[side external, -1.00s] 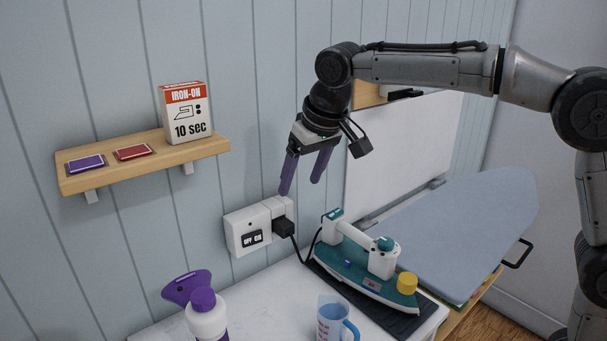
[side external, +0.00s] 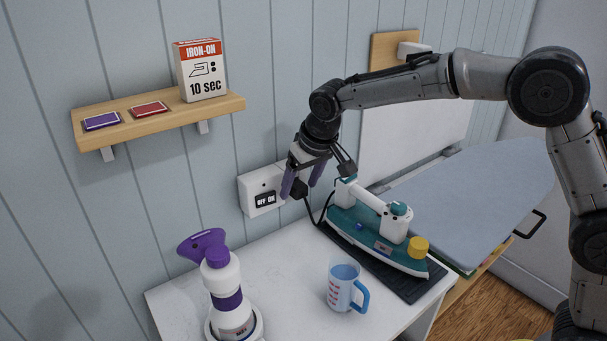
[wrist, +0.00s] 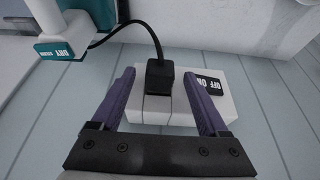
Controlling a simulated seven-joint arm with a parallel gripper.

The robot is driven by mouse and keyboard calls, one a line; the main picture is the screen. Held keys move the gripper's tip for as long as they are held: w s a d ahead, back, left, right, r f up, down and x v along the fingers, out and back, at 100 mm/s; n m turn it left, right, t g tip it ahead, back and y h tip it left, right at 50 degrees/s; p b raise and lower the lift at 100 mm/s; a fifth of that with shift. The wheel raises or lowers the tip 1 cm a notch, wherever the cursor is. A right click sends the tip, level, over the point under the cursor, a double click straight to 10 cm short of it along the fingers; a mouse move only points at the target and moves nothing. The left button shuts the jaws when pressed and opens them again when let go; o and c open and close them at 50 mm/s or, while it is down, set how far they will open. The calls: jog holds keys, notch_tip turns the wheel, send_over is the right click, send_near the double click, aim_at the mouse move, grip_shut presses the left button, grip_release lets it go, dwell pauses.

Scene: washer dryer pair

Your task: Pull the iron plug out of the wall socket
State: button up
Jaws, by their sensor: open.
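The black iron plug (wrist: 159,74) sits in the white wall socket (wrist: 238,97), and its cord runs off to the iron. In the side view the socket (side external: 259,190) is on the panelled wall with an OFF/ON switch, and the plug (side external: 300,189) shows partly behind my fingers. My gripper (side external: 301,190) is open at the socket, its two purple fingers pointing down. In the wrist view my gripper (wrist: 165,82) has one finger on each side of the plug, with a gap on both sides. The teal and white iron (side external: 376,233) rests on a dark mat.
A blue-handled measuring cup (side external: 342,287) and a purple and white steamer (side external: 226,290) stand on the white table (side external: 285,262). A wooden shelf (side external: 160,122) with a box and cards is on the wall at left. An ironing board (side external: 470,190) lies at right.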

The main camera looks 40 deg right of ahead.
grip_shut()
dwell(0.8)
